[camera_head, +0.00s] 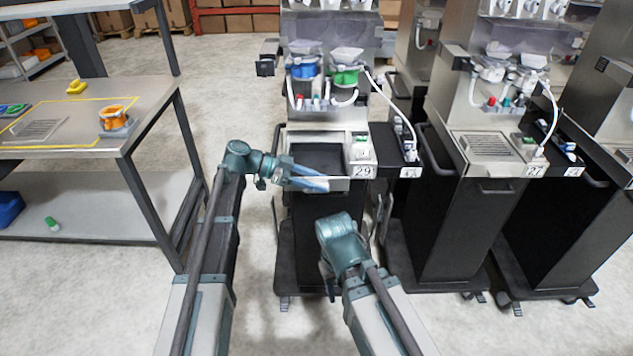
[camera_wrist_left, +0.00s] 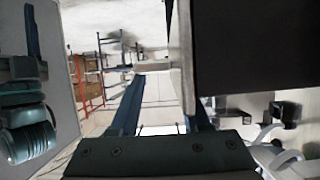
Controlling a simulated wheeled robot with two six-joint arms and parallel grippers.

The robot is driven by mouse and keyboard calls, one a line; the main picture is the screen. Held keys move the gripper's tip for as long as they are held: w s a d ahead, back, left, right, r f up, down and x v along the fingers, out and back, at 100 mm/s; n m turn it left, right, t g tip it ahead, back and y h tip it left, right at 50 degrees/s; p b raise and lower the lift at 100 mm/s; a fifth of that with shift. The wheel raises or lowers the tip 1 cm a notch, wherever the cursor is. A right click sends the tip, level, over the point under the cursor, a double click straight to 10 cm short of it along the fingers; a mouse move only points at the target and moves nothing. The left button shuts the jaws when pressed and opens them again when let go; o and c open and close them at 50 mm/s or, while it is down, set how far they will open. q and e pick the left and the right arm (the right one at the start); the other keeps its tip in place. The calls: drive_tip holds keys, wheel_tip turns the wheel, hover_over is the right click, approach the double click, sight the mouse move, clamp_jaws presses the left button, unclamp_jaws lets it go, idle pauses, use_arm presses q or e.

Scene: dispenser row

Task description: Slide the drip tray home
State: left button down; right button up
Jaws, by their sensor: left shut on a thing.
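The drip tray's silver front (camera_head: 338,185) shows on the middle dispenser (camera_head: 365,142), labelled 29, below a dark open bay (camera_head: 317,158). My left gripper (camera_head: 318,184) is at this front, reaching in from the left, and is shut on the drip tray. In the left wrist view, a pale edge-on plate (camera_wrist_left: 184,65) and a grey bar (camera_wrist_left: 152,66) stand by the fingers (camera_wrist_left: 160,100); a dark panel fills the upper right. The tray's inside is hard to make out. My right gripper (camera_head: 327,276) hangs low before the black cabinet, its fingers mostly hidden by its wrist.
A dispenser labelled 27 (camera_head: 490,146) stands to the right on a black cabinet. A narrow side shelf (camera_head: 390,143) with small bottles adjoins dispenser 29. Open floor lies between bench and dispenser.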

use_arm(q)
drive_tip(key=shift+w, duration=0.15)
drive_tip(key=shift+w, duration=2.6)
drive_tip(key=shift+c, duration=1.4)
unclamp_jaws()
drive_tip(key=p+v, duration=0.5)
drive_tip(key=v, duration=0.9)
